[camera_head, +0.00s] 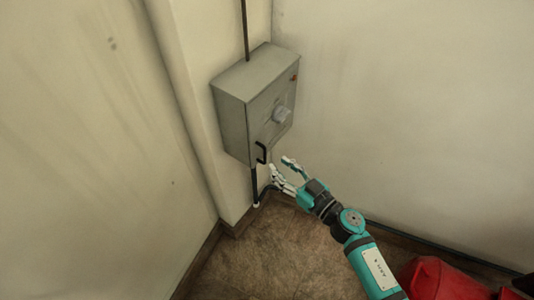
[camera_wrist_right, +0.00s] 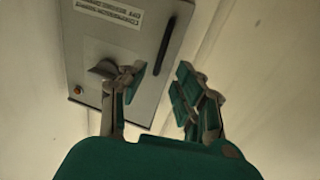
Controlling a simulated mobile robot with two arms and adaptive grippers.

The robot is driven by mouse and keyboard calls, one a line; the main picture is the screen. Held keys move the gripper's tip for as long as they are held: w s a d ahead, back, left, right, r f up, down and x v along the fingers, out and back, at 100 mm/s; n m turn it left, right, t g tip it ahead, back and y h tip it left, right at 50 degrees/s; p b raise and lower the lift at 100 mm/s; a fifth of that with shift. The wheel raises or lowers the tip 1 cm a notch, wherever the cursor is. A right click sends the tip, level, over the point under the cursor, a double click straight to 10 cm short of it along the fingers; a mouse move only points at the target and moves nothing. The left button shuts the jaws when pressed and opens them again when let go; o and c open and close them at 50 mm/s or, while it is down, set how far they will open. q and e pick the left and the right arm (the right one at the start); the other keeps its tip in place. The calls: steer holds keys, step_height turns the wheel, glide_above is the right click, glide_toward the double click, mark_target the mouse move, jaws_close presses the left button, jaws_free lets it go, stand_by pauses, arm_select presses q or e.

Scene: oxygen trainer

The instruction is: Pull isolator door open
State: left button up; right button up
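The isolator (camera_head: 243,110) is a grey metal box on the wall, and its door (camera_head: 268,128) looks shut. A black bar handle (camera_head: 261,153) sits at the door's lower left edge, and a grey rotary knob (camera_head: 282,114) near its middle. My right gripper (camera_head: 280,171) is open and empty, just below and right of the handle, apart from it. In the right wrist view, the handle (camera_wrist_right: 165,46) lies beyond the open right fingers (camera_wrist_right: 161,88), and the left finger partly covers the knob (camera_wrist_right: 103,70). My left gripper is not in view.
A dark conduit (camera_head: 245,28) runs up from the box, and a black pipe (camera_head: 254,185) runs down from it. A red object (camera_head: 440,280) stands on the floor at the lower right. The walls meet close around the box. The brown floor (camera_head: 265,255) below is clear.

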steer(key=x, duration=0.6)
steer(key=shift+c, duration=0.4)
jaws_close()
